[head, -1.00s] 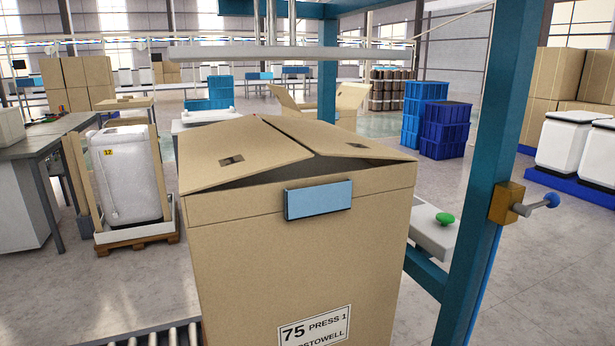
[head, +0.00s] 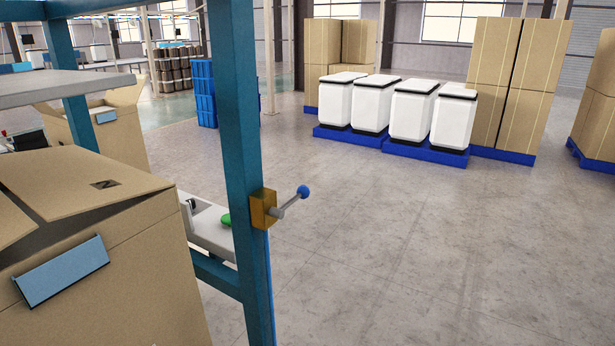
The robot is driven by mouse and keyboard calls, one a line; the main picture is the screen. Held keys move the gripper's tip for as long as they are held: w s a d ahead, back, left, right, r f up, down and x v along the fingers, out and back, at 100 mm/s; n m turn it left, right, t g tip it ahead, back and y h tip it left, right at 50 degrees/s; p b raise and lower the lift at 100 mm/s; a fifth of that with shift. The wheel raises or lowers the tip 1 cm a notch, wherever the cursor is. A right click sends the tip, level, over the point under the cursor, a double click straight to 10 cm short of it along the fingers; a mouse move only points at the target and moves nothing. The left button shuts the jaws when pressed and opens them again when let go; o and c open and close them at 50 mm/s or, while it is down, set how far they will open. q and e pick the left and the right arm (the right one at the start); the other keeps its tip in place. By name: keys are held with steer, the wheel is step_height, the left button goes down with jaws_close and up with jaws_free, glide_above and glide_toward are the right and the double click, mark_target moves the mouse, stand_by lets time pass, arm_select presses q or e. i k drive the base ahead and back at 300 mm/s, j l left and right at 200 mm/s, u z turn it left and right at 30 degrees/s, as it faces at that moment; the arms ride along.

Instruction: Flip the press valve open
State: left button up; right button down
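The press valve is a yellow-orange block (head: 263,209) fixed on a teal press post (head: 240,130). A grey lever with a blue ball knob (head: 303,191) sticks out from it to the right and slightly up. The valve stands left of the middle in the head view, with nothing in front of it. Neither of my grippers shows in the head view.
A green button (head: 226,219) sits on a grey ledge behind the post. Open floor (head: 430,250) lies to the right; white appliances (head: 411,112) stand on blue pallets behind.

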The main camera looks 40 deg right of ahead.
mark_target(302, 191)
steer(key=i+l, duration=0.1)
steer(key=l, duration=0.25)
steer(key=i+l+z, duration=0.1)
steer(key=l, duration=0.3)
steer(key=i+l, duration=0.15)
steer(key=l, duration=0.2)
steer(key=i+l, duration=0.15)
steer(key=l, duration=0.2)
steer(key=i+l+z, duration=0.1)
steer(key=l, duration=0.3)
